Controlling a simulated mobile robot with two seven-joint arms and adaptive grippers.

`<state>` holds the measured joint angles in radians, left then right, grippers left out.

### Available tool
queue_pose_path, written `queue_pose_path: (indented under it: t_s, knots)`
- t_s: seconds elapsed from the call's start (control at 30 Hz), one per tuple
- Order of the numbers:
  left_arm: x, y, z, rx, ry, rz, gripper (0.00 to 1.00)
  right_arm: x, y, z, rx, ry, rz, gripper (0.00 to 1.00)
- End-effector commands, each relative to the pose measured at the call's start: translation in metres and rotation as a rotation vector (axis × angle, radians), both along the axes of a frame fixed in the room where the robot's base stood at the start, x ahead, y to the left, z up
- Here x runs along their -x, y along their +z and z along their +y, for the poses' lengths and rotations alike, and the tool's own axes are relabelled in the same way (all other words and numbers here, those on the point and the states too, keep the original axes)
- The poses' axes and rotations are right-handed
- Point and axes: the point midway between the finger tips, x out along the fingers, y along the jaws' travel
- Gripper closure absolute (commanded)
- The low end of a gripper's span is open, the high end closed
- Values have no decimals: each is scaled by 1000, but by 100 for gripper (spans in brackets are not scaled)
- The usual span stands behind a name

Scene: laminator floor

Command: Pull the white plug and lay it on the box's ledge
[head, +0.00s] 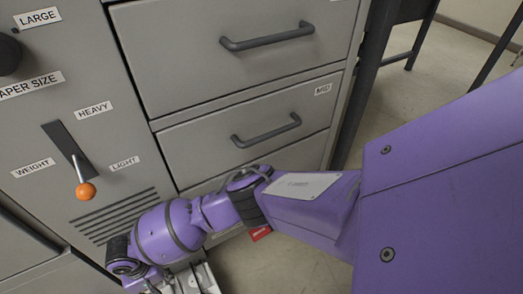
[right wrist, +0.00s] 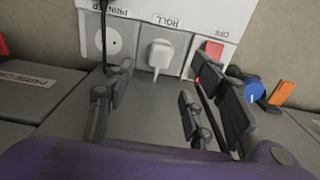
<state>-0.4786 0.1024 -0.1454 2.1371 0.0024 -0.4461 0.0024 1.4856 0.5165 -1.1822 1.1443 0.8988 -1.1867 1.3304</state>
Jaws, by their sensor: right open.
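In the right wrist view the white plug (right wrist: 160,54) sits in the middle position of a box's upright panel, under the label ROLL. The box's grey ledge (right wrist: 150,92) extends from below the plug towards me. My right gripper (right wrist: 157,88) is open, with one dark finger on each side over the ledge. The plug is ahead of the fingers, between them in the picture, and not gripped. In the head view my right arm reaches down to the bottom edge, where its gripper is hard to make out. My left gripper is not in view.
Left of the plug is a round white socket (right wrist: 115,42) labelled PRINTER, with a black cord near it. Right of it is a red switch (right wrist: 212,48) marked OFF. Blue and orange parts (right wrist: 280,92) lie farther right. The head view shows a drawer cabinet (head: 240,80) and an orange-knobbed lever (head: 85,190).

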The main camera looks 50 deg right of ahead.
Motion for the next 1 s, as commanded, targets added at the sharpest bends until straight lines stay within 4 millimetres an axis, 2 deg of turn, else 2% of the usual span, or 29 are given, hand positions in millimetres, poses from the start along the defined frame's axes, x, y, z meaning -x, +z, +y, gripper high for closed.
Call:
queue_pose_path:
  t_s: [0.27,0.47,0.67,0.9,1.0]
  knots:
    - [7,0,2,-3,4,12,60,-5,4,1,1,-1,-7,50]
    - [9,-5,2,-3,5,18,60,-4,-1,1,0,1,-6,50]
    - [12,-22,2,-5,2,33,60,-5,-20,0,1,1,-6,50]
    - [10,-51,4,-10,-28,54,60,-4,-55,0,1,2,-5,50]
    - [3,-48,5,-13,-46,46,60,-3,-67,1,-1,-2,-3,50]
